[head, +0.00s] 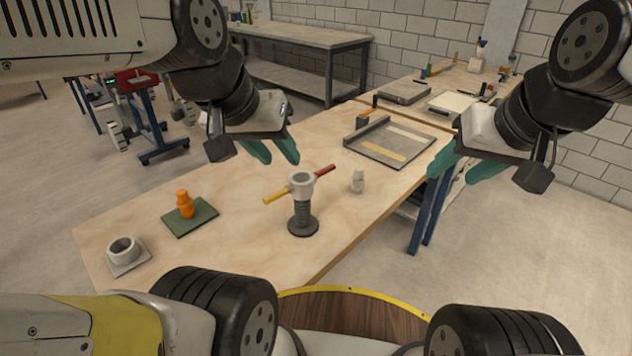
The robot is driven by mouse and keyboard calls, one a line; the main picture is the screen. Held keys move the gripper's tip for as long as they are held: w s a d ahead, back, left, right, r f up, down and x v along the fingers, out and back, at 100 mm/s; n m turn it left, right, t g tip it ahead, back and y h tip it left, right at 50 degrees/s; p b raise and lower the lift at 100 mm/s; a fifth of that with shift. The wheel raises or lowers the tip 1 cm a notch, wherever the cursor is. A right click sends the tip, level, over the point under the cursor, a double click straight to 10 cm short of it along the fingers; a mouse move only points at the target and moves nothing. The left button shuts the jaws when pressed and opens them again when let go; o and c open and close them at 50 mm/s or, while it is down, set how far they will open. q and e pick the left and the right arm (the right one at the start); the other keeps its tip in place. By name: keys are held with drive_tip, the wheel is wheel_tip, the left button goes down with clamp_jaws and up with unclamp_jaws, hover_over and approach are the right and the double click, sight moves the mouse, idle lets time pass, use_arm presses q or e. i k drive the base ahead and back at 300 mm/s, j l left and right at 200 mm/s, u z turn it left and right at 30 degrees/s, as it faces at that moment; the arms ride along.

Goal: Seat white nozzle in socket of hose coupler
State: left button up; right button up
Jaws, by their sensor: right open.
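The white nozzle (357,181) stands upright on the wooden table, just right of the hose coupler. The hose coupler (302,205) stands on a round black base, with a ribbed dark column and a pale ring-shaped socket (302,178) on top. A yellow handle sticks out to its left and a red one to its right. My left gripper (272,152) is above the table, behind and left of the coupler, with its green fingers apart and nothing between them. My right gripper (457,166) is open and empty, right of the nozzle near the table's right edge.
An orange nozzle-like piece (185,205) stands on a green mat (205,219) at the left. A grey ring on a square plate (128,262) sits at the near left corner. A shallow grey tray (408,155) lies at the back right. Bare tabletop surrounds the coupler.

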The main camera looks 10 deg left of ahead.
sight(303, 224)
drive_tip(key=i+l+u, duration=0.45)
drive_tip(key=l, duration=0.25)
drive_tip(key=i+l+u, duration=0.2)
drive_tip(key=l, duration=0.2)
